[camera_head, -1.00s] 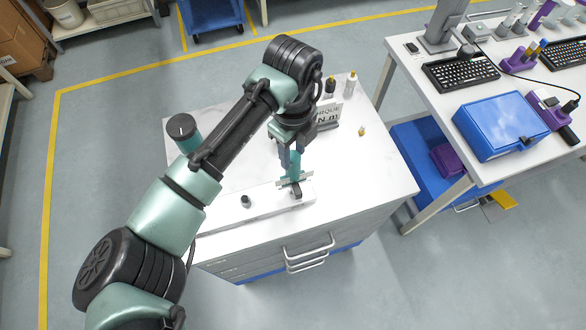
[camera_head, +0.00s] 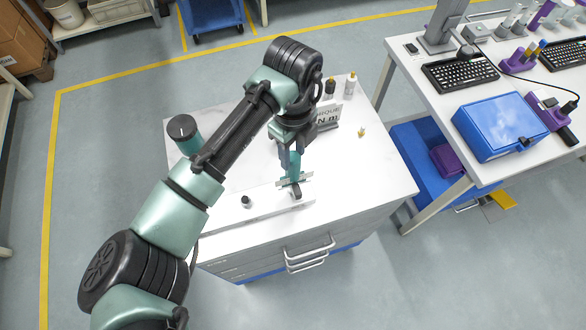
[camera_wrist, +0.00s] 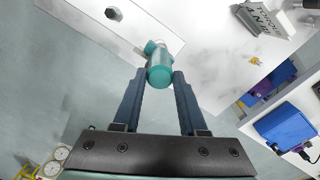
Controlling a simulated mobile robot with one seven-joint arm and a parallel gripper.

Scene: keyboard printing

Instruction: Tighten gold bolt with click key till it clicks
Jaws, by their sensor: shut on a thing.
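My gripper (camera_head: 291,160) is shut on the teal click key (camera_wrist: 160,68); the key also shows in the head view (camera_head: 294,170). The key stands roughly upright over the right end of a long white block (camera_head: 266,202), at a metal plate and a black part (camera_head: 297,193). Its lower tip is hidden, so I cannot tell whether it touches a bolt there. A small gold piece (camera_head: 361,132), possibly a gold bolt, stands apart on the white top to the right; the wrist view shows it as a tiny gold spot (camera_wrist: 255,60).
A dark knob (camera_head: 245,201) sits on the white block's left part. A torque sign (camera_head: 328,114) and small bottles (camera_head: 350,85) stand at the back. The cabinet top's right side is mostly clear.

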